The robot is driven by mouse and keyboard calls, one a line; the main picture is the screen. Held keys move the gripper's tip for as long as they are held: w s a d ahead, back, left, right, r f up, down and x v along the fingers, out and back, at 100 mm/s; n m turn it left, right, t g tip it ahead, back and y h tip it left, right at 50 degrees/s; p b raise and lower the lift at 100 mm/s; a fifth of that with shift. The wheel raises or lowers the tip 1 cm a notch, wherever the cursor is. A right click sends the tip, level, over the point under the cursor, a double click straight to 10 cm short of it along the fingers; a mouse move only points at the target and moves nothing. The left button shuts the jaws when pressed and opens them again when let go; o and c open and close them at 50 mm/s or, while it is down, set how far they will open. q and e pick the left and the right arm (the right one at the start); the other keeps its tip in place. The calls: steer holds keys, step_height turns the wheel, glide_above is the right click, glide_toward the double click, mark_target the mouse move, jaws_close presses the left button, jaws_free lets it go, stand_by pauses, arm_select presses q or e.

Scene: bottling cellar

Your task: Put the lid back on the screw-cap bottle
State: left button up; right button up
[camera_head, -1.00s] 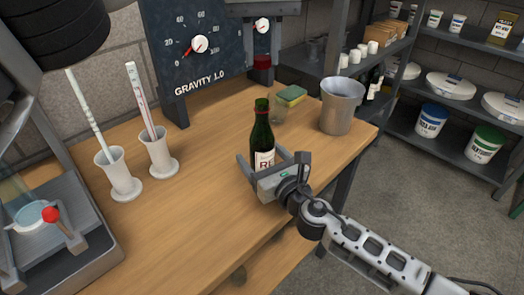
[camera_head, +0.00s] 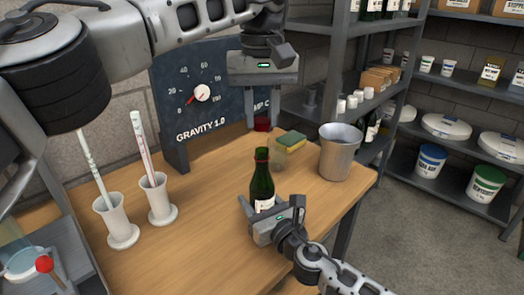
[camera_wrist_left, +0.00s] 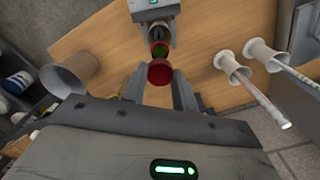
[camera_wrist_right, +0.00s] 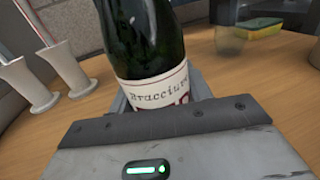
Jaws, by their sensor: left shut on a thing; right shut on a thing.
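The green screw-cap bottle (camera_head: 262,182) stands upright on the wooden table, with a red band around its neck. My right gripper (camera_head: 265,210) is shut around its lower body; the label shows above the jaws in the right wrist view (camera_wrist_right: 152,50). My left gripper (camera_head: 262,118) points down and is shut on the red lid (camera_head: 262,125). In the left wrist view the lid (camera_wrist_left: 160,72) sits between the fingertips, with the bottle's neck (camera_wrist_left: 159,48) just beyond it. In the head view the lid is above the bottle's mouth, apart from it.
Two white cylinder stands (camera_head: 118,222) are at left. The gravity board (camera_head: 200,105) stands behind. Table around the bottle is mostly clear.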

arm_select(q)
steer(key=shift+f, duration=1.35)
steer(key=shift+f, duration=0.9)
steer(key=shift+f, duration=0.5)
steer(key=m, duration=0.6)
steer(key=o, duration=0.9)
